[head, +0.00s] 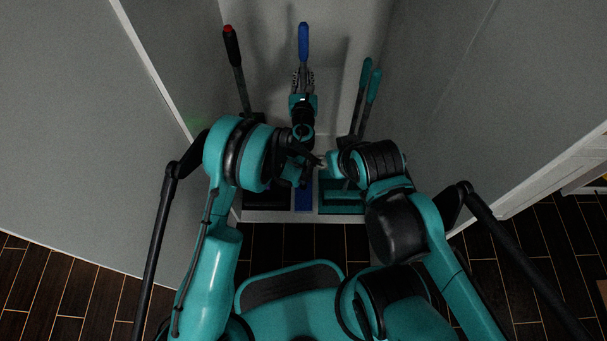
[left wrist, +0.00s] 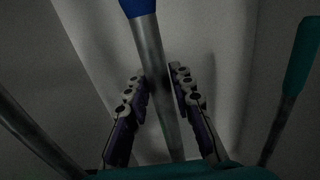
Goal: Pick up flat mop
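A tool with a blue grip (head: 303,42) stands upright at the middle back of the alcove. In the left wrist view the metal pole (left wrist: 156,70) runs between the two fingers of my left gripper (left wrist: 158,92). The fingers lie close along both sides, and I cannot tell whether they press on it. My right arm reaches in from the right, and its gripper cannot be made out clearly among the arm parts.
A black handle with a red tip (head: 231,48) leans at the left. Two teal handles (head: 366,74) stand close together at the right. A low holder (head: 275,215) with blue and teal sections stands below. Grey walls close in on both sides, so side room is narrow.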

